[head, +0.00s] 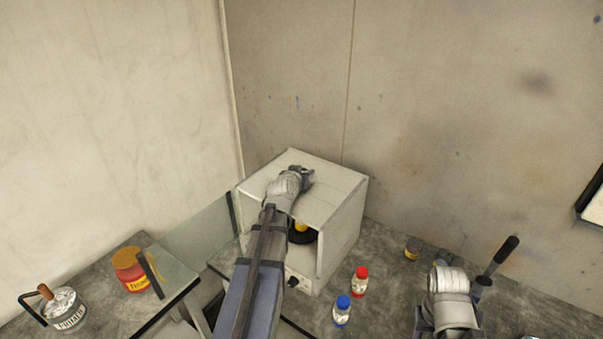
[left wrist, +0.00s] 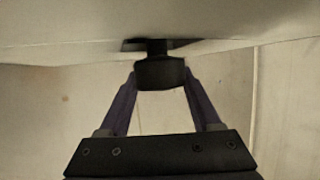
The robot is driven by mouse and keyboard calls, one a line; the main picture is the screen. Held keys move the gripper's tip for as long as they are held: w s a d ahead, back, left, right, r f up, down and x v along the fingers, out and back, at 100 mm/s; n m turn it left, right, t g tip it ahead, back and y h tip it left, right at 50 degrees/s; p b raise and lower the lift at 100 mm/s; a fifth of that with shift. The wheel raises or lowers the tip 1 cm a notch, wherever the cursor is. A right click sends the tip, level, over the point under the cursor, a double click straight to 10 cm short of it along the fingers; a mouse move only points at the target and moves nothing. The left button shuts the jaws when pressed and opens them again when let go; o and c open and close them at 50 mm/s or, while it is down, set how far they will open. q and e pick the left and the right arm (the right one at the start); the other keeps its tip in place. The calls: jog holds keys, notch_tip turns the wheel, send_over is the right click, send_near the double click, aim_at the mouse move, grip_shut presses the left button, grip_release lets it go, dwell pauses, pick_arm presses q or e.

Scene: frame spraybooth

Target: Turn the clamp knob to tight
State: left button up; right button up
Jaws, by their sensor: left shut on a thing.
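The clamp knob (left wrist: 160,73) is a black block on a short dark stem at the pale booth surface in the left wrist view. My left gripper (head: 304,173) is at the top of the white box-shaped booth (head: 343,215) in the head view. Its two fingers are shut on the knob, one on each side. In the head view the knob is hard to tell from the dark fingers. I cannot read a tight mark or the knob's setting. My right wrist (head: 449,288) is low at the right, over the grey bench; its fingertips cannot be made out.
A yellow-topped item on a black disc (head: 302,236) is inside the booth. A red-capped bottle (head: 360,281) and a blue-capped bottle (head: 341,311) stand in front. A small jar (head: 413,248) is to the right. A red jar (head: 131,270) and primer can (head: 64,308) are at left.

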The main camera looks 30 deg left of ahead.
pick_arm(q)
jog(key=c, duration=0.7)
jog(key=shift+a+m+h, duration=0.1)
jog(key=shift+m+h, duration=0.3)
jog(key=shift+h, duration=0.1)
jog(key=m+h, duration=0.3)
jog(key=shift+w+a+t+h, duration=0.1)
jog(key=shift+t+h, duration=0.2)
jog(key=m+h, duration=0.2)
jog(key=h, duration=0.1)
jog(key=shift+m, duration=0.3)
jog(key=m+g+h, duration=0.2)
jog(key=m+h, duration=0.1)
jog(key=shift+d+m+g+h, duration=0.2)
jog(key=shift+m+g+h, duration=0.2)
jog(key=shift+m+h, duration=0.15)
